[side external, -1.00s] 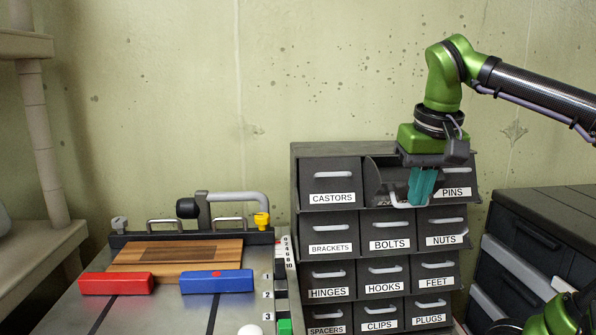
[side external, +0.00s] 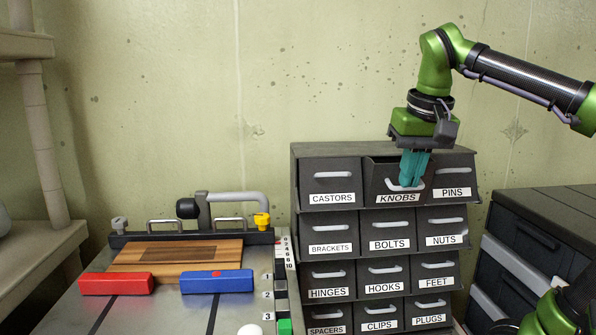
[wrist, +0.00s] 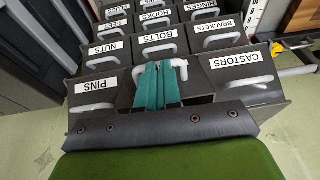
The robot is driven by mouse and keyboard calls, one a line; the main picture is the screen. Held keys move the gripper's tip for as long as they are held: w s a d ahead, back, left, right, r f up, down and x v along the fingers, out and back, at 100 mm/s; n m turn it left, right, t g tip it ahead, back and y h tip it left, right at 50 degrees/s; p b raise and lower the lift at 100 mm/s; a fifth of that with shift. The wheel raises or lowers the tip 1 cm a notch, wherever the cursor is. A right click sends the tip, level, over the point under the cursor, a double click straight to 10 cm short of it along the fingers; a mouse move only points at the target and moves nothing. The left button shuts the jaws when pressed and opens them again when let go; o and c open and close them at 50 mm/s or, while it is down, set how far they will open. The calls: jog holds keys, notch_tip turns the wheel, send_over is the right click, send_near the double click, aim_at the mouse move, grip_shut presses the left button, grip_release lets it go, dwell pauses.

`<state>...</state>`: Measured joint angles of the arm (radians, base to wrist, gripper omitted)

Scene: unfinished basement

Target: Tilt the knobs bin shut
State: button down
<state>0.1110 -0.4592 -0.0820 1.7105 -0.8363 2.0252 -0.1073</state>
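The knobs bin (side external: 374,181) is the middle bin of the top row in the dark cabinet, between castors and pins. Its front leans out a little at the top, with a dark gap behind its upper edge. Its pale handle (side external: 393,186) is partly hidden by my fingers. My gripper (side external: 411,184) points down at the bin front, its teal fingers against or just before the handle; contact is hard to tell. In the wrist view the fingers (wrist: 160,66) lie side by side, closed together, beside the handle (wrist: 181,70), with nothing seen between them.
The castors bin (side external: 330,178) and pins bin (side external: 455,178) flank it, both looking closed. Rows of labelled bins lie below. A bench with a wooden board (side external: 217,254), a red block (side external: 116,283) and a blue block (side external: 217,281) stands left. A dark drawer unit (side external: 540,235) stands right.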

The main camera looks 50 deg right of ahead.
jog(key=shift+g, duration=0.3)
jog(key=shift+w+d+f, duration=0.4)
jog(key=shift+w+d, duration=0.3)
jog(key=shift+d, duration=0.15)
jog(key=shift+w+d+f, duration=0.35)
jog(key=shift+w+d, duration=0.3)
jog(key=shift+d, duration=0.15)
jog(key=shift+s+a, duration=0.1)
jog(key=s+a+r, duration=0.3)
jog(key=s+a, duration=0.1)
jog(key=shift+a+r, duration=0.15)
